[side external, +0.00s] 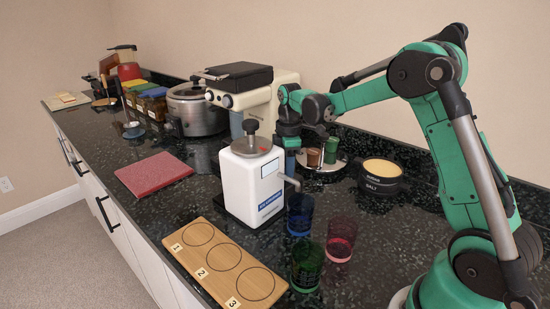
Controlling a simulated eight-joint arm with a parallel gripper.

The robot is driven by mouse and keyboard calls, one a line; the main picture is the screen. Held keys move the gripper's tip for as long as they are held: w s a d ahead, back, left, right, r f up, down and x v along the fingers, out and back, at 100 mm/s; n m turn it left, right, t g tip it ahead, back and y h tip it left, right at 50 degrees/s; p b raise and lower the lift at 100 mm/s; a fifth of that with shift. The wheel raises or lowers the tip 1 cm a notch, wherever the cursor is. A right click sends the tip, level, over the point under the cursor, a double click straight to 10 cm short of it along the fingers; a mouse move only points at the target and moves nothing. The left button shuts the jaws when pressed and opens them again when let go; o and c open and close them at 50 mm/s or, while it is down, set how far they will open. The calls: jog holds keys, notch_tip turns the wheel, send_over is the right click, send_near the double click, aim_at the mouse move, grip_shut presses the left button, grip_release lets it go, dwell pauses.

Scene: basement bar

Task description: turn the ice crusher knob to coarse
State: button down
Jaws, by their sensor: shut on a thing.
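The ice crusher (245,188) is a white box standing upright on the counter, with a metal lid and a blue-and-white label. A black knob (251,127) stands up from the lid, and a metal crank (288,181) sticks out at its right side. My gripper (288,142) is just right of the lid in the picture, above the crank. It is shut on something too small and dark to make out. A gap shows between it and the black knob. The crusher's far side and any coarse marking are hidden or unreadable.
Blue (300,214), red (341,240) and green (307,265) glasses stand right of the crusher. A numbered wooden board (228,264) lies in front. A coffee machine (262,98) stands behind, a salt pot (381,181) to the right. A red board (153,174) lies left.

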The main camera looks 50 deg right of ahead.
jog(key=shift+m, duration=0.3)
jog(key=c, duration=0.6)
grip_release()
jog(key=shift+r, duration=2.85)
